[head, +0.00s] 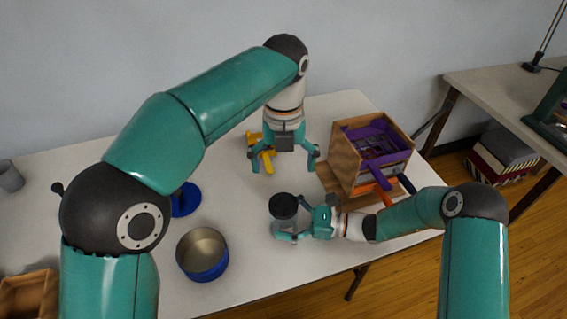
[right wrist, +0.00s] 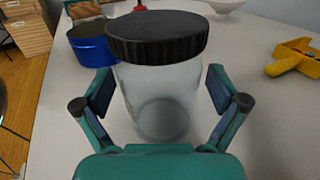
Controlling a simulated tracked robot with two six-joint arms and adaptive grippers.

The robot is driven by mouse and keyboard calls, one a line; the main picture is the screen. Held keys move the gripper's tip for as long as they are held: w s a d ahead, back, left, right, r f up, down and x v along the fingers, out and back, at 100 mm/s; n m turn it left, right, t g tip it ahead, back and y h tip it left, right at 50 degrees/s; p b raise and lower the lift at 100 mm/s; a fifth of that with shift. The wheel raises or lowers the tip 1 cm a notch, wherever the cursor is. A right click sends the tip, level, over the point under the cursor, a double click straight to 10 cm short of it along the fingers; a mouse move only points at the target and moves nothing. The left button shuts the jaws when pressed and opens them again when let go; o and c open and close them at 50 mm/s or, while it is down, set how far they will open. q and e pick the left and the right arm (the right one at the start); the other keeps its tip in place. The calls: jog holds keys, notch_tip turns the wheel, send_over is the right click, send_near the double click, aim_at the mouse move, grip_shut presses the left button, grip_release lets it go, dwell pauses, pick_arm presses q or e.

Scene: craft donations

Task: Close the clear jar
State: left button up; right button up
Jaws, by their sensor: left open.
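The clear jar (head: 284,224) stands upright on the table in the head view, with a black lid (head: 284,206) on its mouth. The right wrist view shows the jar (right wrist: 160,100) close up, with the ribbed black lid (right wrist: 157,37) resting on top. Whether the lid is screwed tight cannot be told. My right gripper (right wrist: 160,95) is open around the jar, a finger on each side below the lid, with small gaps visible. My left gripper (head: 284,169) is open and empty, pointing down behind the jar, apart from it.
A blue tin (head: 205,268) stands open at front left, with a blue lid (head: 187,200) behind it. A wooden box (head: 348,160) with purple and orange items stands at right. A yellow object (head: 266,160) lies behind my left gripper. The table (head: 245,215) is clear left of the jar.

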jog(key=d, duration=0.3)
jog(key=s+d, duration=0.1)
jog(key=d, duration=0.3)
jog(key=s+d, duration=0.1)
jog(key=d, duration=0.3)
jog(key=shift+f, duration=0.1)
jog(key=shift+d, duration=0.45)
